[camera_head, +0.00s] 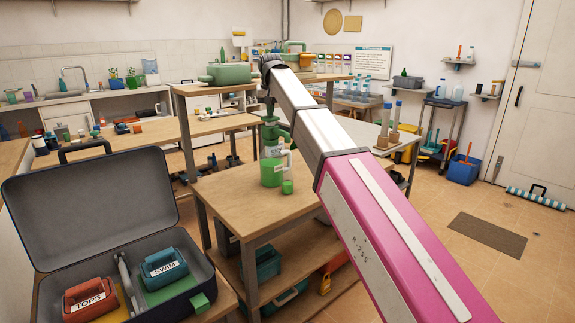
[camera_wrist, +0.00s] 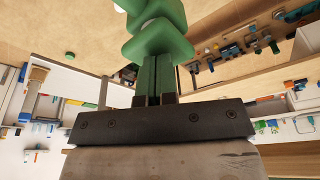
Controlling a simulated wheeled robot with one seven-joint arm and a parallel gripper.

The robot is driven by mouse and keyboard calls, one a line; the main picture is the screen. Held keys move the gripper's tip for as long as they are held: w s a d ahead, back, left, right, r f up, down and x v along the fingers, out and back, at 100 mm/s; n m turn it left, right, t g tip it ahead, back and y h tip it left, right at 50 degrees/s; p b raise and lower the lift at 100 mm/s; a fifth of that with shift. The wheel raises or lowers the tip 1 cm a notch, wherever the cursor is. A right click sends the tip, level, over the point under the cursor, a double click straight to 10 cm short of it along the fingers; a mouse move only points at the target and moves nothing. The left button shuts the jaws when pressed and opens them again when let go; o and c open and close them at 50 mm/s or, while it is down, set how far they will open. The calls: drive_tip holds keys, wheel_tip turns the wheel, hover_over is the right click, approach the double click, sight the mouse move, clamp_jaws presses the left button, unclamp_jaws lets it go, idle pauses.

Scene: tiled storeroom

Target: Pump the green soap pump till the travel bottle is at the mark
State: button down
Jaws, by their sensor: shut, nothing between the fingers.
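The green soap pump (camera_head: 271,172) stands upright on the near wooden table, with its green head on top. It also shows in the wrist view as green blocky shapes (camera_wrist: 158,42) right at my fingertips. My gripper (camera_wrist: 156,66) is shut with nothing between its fingers, above the pump head; I cannot tell whether it touches. In the head view my arm hides part of the area behind the pump. A small pale shape (camera_head: 287,157) beside the pump may be the travel bottle; its fill level and mark are too small to make out. A small green cap (camera_head: 287,187) lies in front.
An open suitcase (camera_head: 90,212) with red and blue packs stands at the front left. A raised shelf (camera_head: 222,88) with a green pot (camera_head: 229,73) is behind the pump. The near table's front top (camera_head: 250,215) is mostly clear. A dark mat (camera_head: 488,235) lies on the floor at right.

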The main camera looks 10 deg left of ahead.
drive_tip(key=shift+r, duration=0.8)
drive_tip(key=v, duration=0.2)
drive_tip(key=w+v, duration=0.1)
drive_tip(key=v, duration=0.2)
drive_tip(key=shift+a+r, duration=0.2)
drive_tip(key=shift+r, duration=0.25)
